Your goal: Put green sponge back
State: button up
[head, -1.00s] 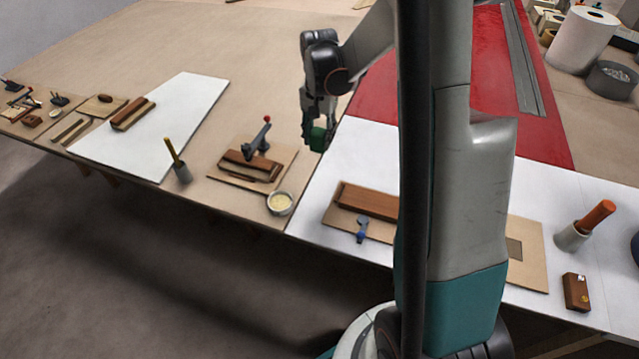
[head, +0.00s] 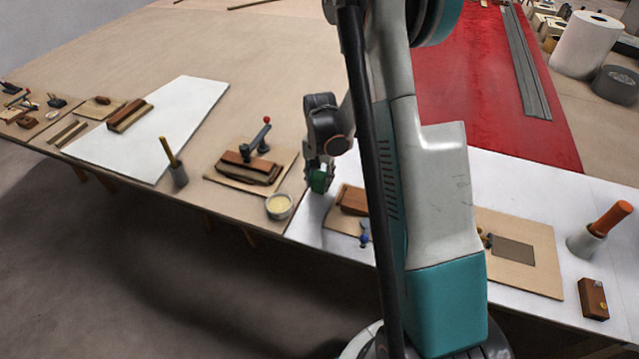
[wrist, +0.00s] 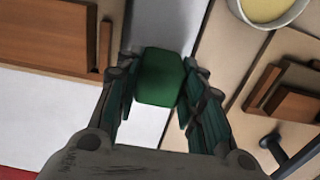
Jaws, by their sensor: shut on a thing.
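The green sponge (wrist: 159,77) is between the two fingers of my gripper (wrist: 157,92) in the wrist view, with a finger against each side. In the head view my gripper (head: 319,180) hangs at the left end of the white sheet, and the green sponge (head: 320,182) shows at its tip. It appears to be held above the sheet; the exact height is hard to tell. The white bowl (head: 279,206) with pale yellow contents stands to the left of my gripper and also shows at the top right of the wrist view (wrist: 268,12).
A board with brown wooden blocks (head: 353,200) and a blue clamp (head: 364,234) lies right of my gripper. Another board with blocks and a red-knobbed clamp (head: 264,134) is to the left. An orange-handled tool (head: 609,218) stands at the right. White sheet (head: 312,230) is bare below my gripper.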

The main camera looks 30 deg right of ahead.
aim_at(320, 175)
jog(key=shift+f, duration=0.9)
jog(key=shift+r, duration=0.1)
jog(key=o, duration=0.5)
jog(key=shift+f, duration=0.2)
jog(key=o, duration=0.4)
jog(key=shift+o, duration=0.2)
jog(key=shift+r, duration=0.1)
notch_tip(320, 175, up, 12)
jog(key=p, duration=0.4)
jog(key=shift+r, duration=0.15)
